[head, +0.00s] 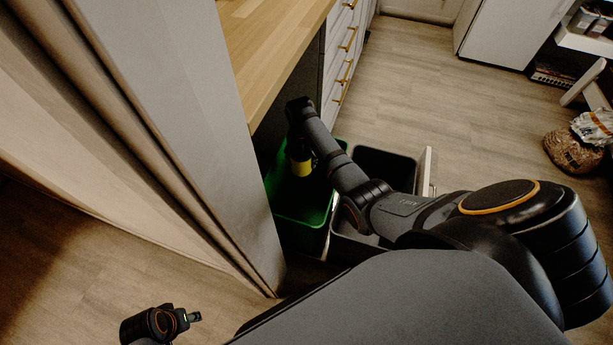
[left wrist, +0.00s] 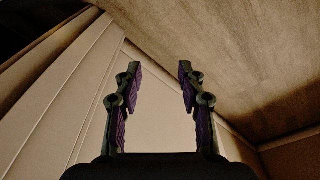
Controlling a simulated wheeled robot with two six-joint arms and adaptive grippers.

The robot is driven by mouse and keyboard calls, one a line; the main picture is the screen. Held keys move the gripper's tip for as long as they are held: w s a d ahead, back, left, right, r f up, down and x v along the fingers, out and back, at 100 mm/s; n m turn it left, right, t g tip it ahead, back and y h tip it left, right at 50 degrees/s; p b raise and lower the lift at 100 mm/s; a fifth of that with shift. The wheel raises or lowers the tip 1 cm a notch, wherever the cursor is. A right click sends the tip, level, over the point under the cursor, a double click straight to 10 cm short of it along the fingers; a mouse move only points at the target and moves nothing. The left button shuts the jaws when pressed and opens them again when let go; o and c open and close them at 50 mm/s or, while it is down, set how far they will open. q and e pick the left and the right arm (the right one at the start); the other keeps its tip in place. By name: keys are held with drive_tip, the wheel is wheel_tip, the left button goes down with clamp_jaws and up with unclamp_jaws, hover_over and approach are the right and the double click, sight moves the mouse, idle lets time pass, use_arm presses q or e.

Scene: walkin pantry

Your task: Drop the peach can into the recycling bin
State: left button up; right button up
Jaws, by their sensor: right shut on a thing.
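A small can with a yellow band, which I take for the peach can (head: 302,168), shows in the head view at the mouth of the green bin (head: 301,215). My right gripper (head: 300,148) points down over that bin and is shut on the can; its fingers are mostly dark and hard to make out. The can's label is too small to read, and how deep it hangs is unclear. My left gripper (head: 194,317) is low at the bottom left of the head view. In the left wrist view its fingers (left wrist: 160,85) are apart with nothing between them.
A dark grey bin (head: 385,165) stands right beside the green one, partly under my right arm. A wooden counter (head: 265,45) and a grey panel (head: 205,120) close in on the left. Drawers (head: 345,45) line the back.

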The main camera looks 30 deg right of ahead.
wheel_tip(320, 180, down, 3)
drive_tip(key=shift+r+b, duration=0.2)
drive_tip(key=shift+b, duration=0.65)
use_arm(q)
drive_tip(key=shift+s+d+r+t+h, duration=0.15)
drive_tip(key=shift+d+r+t, duration=0.1)
drive_tip(key=shift+d+r, duration=0.3)
drive_tip(key=shift+w+d+r+t+h, duration=0.15)
drive_tip(key=shift+d+r+t, duration=0.15)
drive_tip(key=shift+r, duration=0.4)
use_arm(e)
drive_tip(key=shift+f, duration=0.1)
use_arm(q)
drive_tip(key=shift+s, duration=0.1)
use_arm(e)
drive_tip(key=o, duration=1.7)
wheel_tip(320, 180, up, 12)
use_arm(q)
drive_tip(key=shift+s+f, duration=0.1)
use_arm(e)
drive_tip(key=shift+s+f, duration=0.1)
